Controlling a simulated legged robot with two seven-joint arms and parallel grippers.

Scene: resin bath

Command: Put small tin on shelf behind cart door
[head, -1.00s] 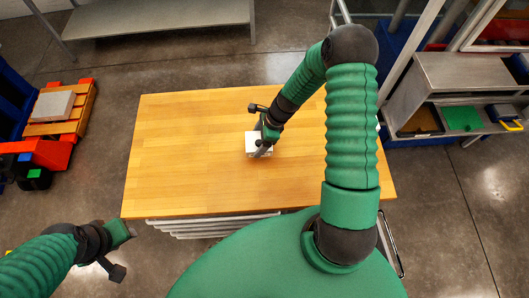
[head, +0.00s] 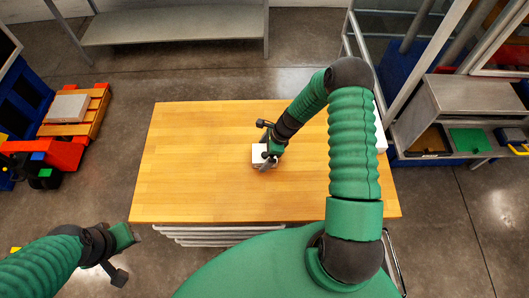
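A small white box-like thing, which may be the small tin (head: 259,150), sits on the wooden top (head: 200,150) in the middle of the head view. My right gripper (head: 268,161) is over it, and its tip overlaps the tin's near side. The fingers partly hide the tin, and I cannot tell whether they grip it. My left gripper (head: 126,245) is off the wooden top's near left corner, with nothing visible in it; its opening is unclear. No cart door can be made out clearly.
White rails (head: 215,232) show under the top's near edge. A grey metal unit (head: 470,95) with colored trays stands at the right. A grey shelf (head: 175,25) is at the back. An orange pallet (head: 80,125) is at the left. Most of the wooden top is clear.

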